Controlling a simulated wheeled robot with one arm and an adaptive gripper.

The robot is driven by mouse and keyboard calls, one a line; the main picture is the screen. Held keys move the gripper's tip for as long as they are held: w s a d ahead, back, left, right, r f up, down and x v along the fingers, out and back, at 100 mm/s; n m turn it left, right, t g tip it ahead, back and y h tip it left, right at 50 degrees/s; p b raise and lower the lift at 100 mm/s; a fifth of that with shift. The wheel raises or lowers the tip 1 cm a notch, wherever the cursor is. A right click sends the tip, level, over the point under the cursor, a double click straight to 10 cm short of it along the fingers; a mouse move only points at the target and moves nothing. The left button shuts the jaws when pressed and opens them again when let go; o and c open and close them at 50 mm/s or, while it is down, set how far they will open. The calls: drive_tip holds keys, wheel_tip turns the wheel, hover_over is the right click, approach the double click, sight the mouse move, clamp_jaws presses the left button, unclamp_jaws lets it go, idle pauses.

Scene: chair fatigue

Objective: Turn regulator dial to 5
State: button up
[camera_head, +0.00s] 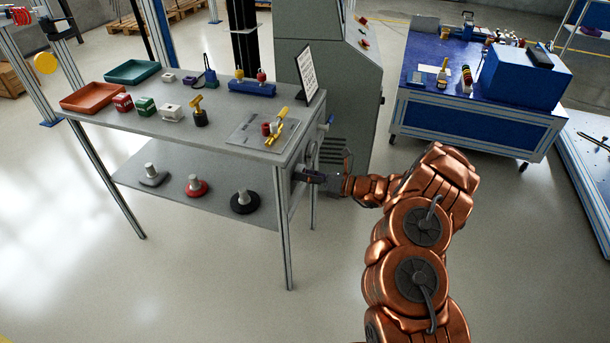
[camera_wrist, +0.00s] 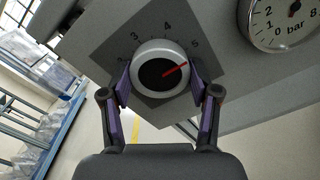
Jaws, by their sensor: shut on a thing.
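The regulator dial (camera_wrist: 150,76) is a round knob with a light rim, a black face and a red pointer line. It sits on a dark square plate (camera_wrist: 112,49) printed with numbers, of which 3, 4 and 5 are readable in the wrist view. The red pointer aims to the upper right, a little below the 5. My gripper (camera_wrist: 161,80) is shut on the dial, with one purple-padded finger on each side. In the head view my gripper (camera_head: 312,177) reaches the right end of the grey workbench (camera_head: 190,148), where the dial itself is hard to make out.
A pressure gauge (camera_wrist: 283,22) marked bar is right of the dial. The bench top carries a red tray (camera_head: 95,97), a green tray (camera_head: 132,71) and several small parts. Weights stand on the lower shelf (camera_head: 216,198). A grey cabinet (camera_head: 335,90) stands close behind the gripper.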

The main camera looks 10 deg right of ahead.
drive_tip(key=o, duration=1.2)
drive_tip(key=shift+c, duration=0.2)
drive_tip(key=v, duration=1.2)
